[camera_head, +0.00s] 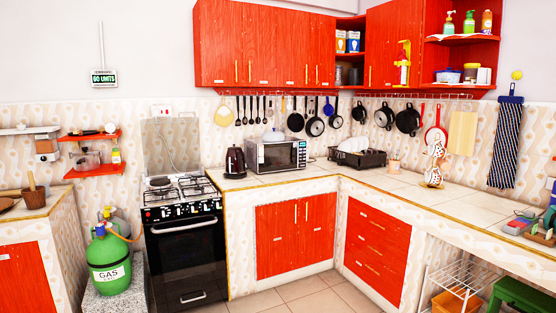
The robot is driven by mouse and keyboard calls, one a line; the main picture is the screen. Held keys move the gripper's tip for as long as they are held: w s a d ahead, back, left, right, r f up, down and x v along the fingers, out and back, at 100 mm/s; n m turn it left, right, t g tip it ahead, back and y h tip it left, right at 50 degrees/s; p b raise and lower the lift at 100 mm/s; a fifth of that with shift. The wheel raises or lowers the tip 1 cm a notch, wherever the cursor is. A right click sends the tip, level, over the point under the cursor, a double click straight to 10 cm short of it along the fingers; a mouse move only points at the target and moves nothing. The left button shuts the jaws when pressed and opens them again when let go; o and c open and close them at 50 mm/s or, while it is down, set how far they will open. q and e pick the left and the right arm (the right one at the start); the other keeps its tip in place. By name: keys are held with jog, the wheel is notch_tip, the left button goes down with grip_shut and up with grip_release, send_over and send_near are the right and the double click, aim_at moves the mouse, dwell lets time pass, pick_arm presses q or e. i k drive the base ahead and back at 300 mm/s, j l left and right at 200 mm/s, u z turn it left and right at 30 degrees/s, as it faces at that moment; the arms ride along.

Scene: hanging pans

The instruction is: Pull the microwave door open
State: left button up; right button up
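The microwave (277,155) stands on the tiled counter near the back corner, to the right of the stove. It is silver with a dark door window facing forward and a control panel on its right side. Its door looks shut. A handle is too small to make out clearly. A pale lidded pot or bowl sits on top of the microwave. Neither of my grippers shows in the head view.
A black kettle (235,162) stands just left of the microwave. A dish rack (358,156) stands to its right. The stove (185,240) is at the left, with a green gas cylinder (109,264) beside it. Tiled floor (290,292) in front of the cabinets is clear.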

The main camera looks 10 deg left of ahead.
aim_at(293, 145)
jog(key=i+z, duration=0.25)
jog(key=i, duration=2.3)
